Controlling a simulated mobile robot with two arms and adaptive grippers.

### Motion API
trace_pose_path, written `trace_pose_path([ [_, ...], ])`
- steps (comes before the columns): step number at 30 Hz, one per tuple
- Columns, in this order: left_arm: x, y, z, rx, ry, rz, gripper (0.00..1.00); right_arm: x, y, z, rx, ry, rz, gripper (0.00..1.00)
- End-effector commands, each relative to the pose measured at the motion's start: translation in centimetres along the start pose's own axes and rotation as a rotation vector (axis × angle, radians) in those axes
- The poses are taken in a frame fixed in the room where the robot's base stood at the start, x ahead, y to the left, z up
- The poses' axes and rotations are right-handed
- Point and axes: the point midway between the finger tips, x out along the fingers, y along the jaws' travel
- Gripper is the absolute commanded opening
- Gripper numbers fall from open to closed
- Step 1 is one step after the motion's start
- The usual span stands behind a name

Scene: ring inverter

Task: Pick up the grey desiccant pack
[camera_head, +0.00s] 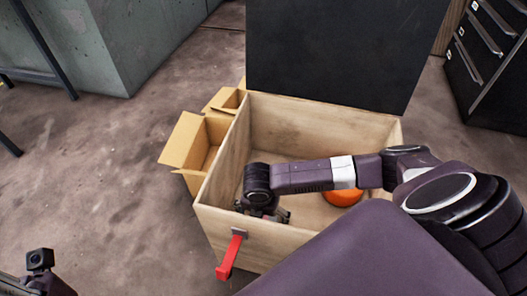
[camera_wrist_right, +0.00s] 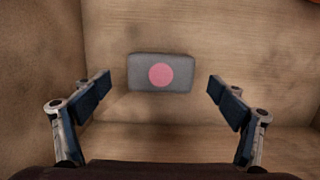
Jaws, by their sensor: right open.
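The grey desiccant pack (camera_wrist_right: 140,72) is a small grey block with a pink dot on top. In the right wrist view it lies flat on the wooden floor of the crate, near a wall on the left. My right gripper (camera_wrist_right: 168,88) is open, with one finger on each side of the pack and a gap to both. In the head view my right gripper (camera_head: 264,214) reaches down inside the wooden crate (camera_head: 222,170), near its front left corner, and the pack is hidden there. Of my left arm only a part shows at the lower left; its fingers are out of frame.
An orange round object (camera_head: 342,197) lies in the crate, partly behind my right arm. A black panel (camera_head: 345,50) stands at the crate's back. Open cardboard boxes (camera_head: 184,140) stand at left.

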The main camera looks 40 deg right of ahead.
Motion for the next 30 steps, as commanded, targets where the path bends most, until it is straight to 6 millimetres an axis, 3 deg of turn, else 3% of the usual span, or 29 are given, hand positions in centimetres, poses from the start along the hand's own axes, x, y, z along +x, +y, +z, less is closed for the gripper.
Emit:
trace_pose_path([
  [2,-1.4,0.0,-0.3,-0.002,0.026,0.000,0.00,1.8,-0.2,-0.1,0.000,0.000,-0.002,0.89],
  [6,-2.4,0.0,-0.1,-0.002,0.030,0.000,0.00,3.4,-0.2,-0.1,0.000,-0.001,0.000,0.89],
  [17,-2.4,0.0,-0.1,-0.001,0.028,0.001,0.00,3.8,-0.2,0.0,-0.001,-0.001,0.000,0.89],
  [30,-2.5,0.0,0.0,-0.002,0.027,0.001,0.00,3.8,-0.2,0.0,-0.001,-0.001,0.000,0.41],
])
